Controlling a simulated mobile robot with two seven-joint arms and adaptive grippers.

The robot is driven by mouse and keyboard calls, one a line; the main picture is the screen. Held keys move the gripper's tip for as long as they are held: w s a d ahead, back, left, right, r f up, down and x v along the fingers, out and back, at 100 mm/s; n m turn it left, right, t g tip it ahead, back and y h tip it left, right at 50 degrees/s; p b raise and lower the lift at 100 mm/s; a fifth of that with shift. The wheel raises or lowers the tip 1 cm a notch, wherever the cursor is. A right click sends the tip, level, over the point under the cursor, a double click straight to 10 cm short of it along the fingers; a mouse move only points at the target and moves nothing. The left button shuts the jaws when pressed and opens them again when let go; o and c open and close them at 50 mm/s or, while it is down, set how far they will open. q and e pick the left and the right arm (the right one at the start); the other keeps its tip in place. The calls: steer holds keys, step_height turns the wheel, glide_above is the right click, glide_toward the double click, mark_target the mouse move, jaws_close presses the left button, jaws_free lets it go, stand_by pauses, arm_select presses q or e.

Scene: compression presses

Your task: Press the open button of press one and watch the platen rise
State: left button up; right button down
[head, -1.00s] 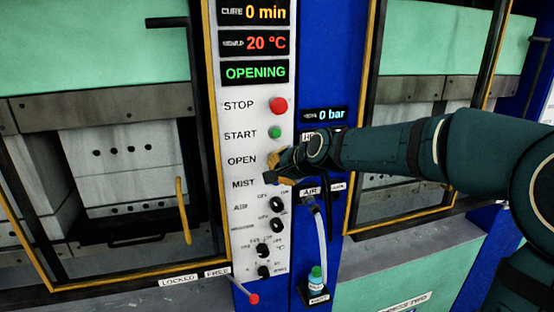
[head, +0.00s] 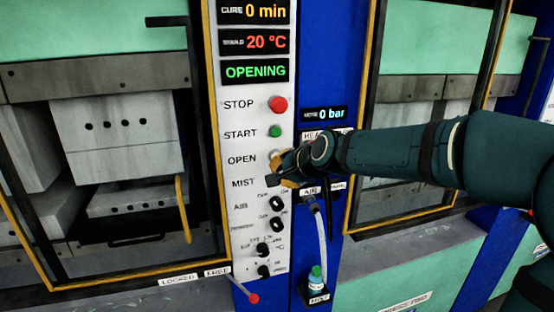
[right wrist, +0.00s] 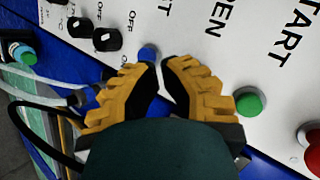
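Press one's white control panel (head: 237,200) is in the middle of the head view; its display (head: 255,71) reads OPENING. In the right wrist view the fingertips (right wrist: 160,62) are almost together in front of the panel, holding nothing. The blue button (right wrist: 148,53) shows just past them; the OPEN button is hidden there. At left, the upper platen (head: 90,75) and grey mould block (head: 120,150) hang above a lower block (head: 140,200), a dark gap between. My left gripper is out of view.
A red STOP button (head: 278,104) and green START button (head: 275,131) sit above my right gripper, black knobs (head: 277,203) below. A hose leads to a green-capped bottle (head: 316,278). A red-tipped lever (head: 253,298) sticks out below. Another press is at right.

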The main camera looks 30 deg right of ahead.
steer(key=s, duration=0.2)
steer(key=s+a, duration=0.1)
steer(key=s, duration=0.2)
steer(key=shift+b, duration=0.3)
steer(key=shift+w, duration=0.1)
stand_by(0.8)
steer(key=w+a+f+n+g+y+b, duration=0.1)
steer(key=a+f+n+g+b, duration=0.3)
steer(key=f, duration=1)
steer(key=a+f+n+y, duration=0.1)
steer(key=a+f, duration=0.5)
steer(key=f, duration=0.9)
steer(key=s+a+f+n+g+b, duration=0.1)
steer(key=s+a+f, duration=0.3)
steer(key=f, duration=0.4)
steer(key=s+a+f+n+g+y+b, duration=0.1)
steer(key=s+a+f+n+g, duration=0.1)
steer(key=s+f, duration=0.4)
steer(key=s+a+f+n+g+b, duration=0.2)
steer(key=s+a+f+n, duration=0.2)
steer(key=f, duration=0.6)
steer(key=shift+s+a+f, duration=0.3)
steer(key=shift+s+a, duration=0.4)
steer(key=shift+a, duration=0.1)
